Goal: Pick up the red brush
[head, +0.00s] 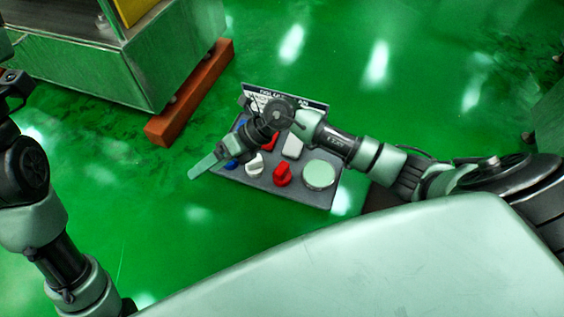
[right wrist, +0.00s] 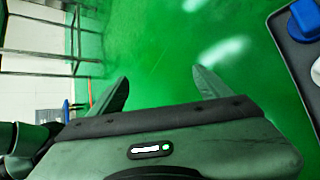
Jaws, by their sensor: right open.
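A dark grey tray (head: 300,194) lies below my right arm in the head view. A red item with a raised grip (head: 282,176) is near its front middle, and another red item (head: 270,143) is partly hidden behind my right wrist. I cannot tell which is the red brush. My right gripper (head: 205,165) is over the tray's left edge. In the right wrist view its two fingers (right wrist: 161,88) are spread apart with only green floor between them. No red item shows there. My left gripper's fingers are not in view.
The tray also holds a white item (head: 254,164), a pale block (head: 292,146), a round pale green item (head: 319,174) and blue items, one clear in the right wrist view (right wrist: 304,20). A machine base with an orange-brown beam (head: 190,92) stands at upper left. Green floor is open to the right.

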